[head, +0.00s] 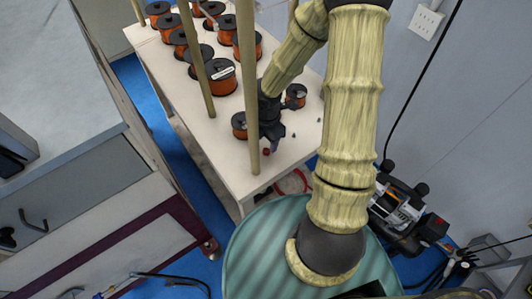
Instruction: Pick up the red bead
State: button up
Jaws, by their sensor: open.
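A small dark red bead (266,152) lies on the white table (236,172) near its front end. My gripper (271,146) is just above the table, with its dark jaws pointing down close to the bead. The jaws are open. They look empty, and the bead seems to be right by the fingertips. I cannot tell whether it lies between them or just beside them. Part of the tabletop behind the jaws is hidden by my arm.
Copper wire spools (221,77) crowd the table's far part. One small spool (239,125) stands left of my gripper and another (295,95) stands right of it. Wooden posts (247,85) rise nearby. Tiny dark pieces (294,135) lie right. A grey cabinet (100,185) stands left.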

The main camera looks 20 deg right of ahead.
aim_at(266, 151)
notch_tip(266, 151, down, 5)
jog(key=shift+w+f+b, duration=0.1)
jog(key=shift+b, duration=0.85)
grip_shut()
